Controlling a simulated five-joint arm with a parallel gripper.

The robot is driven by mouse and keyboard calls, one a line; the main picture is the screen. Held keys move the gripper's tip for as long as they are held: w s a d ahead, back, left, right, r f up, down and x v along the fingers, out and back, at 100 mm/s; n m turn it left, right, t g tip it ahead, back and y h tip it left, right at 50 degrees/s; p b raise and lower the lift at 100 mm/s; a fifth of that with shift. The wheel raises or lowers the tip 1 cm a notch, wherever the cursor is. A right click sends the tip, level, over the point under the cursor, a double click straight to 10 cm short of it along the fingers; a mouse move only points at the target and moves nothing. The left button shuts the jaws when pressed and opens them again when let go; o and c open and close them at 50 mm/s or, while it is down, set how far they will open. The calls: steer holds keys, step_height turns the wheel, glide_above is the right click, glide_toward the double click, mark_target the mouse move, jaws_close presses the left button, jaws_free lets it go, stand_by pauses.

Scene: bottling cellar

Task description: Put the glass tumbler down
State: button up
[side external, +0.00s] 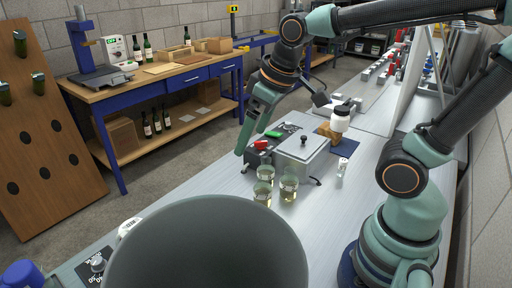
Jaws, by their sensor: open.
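Three glass tumblers stand upright, close together, on the pale bench (215,215): a back one (265,173), a front one (262,195) and a right one (289,187). They look partly filled with something yellowish. I cannot tell which one the task means. My gripper (281,126) is open above the bench, behind the tumblers in the picture. One long finger reaches down at the left, and the other part sits higher at the right. No tumbler shows between the fingers.
A grey metal box (303,153) stands right behind the tumblers, with a red item (260,145) beside it. A white jar (340,121) and a small white bottle (342,167) stand further right. A large grey-green rounded shape (205,245) hides the near bench.

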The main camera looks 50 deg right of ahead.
steer(key=s+d+m, duration=0.1)
steer(key=s+d+m+t, duration=0.1)
steer(key=d, duration=0.1)
steer(key=shift+s+r, duration=0.25)
steer(key=shift+r, duration=0.05)
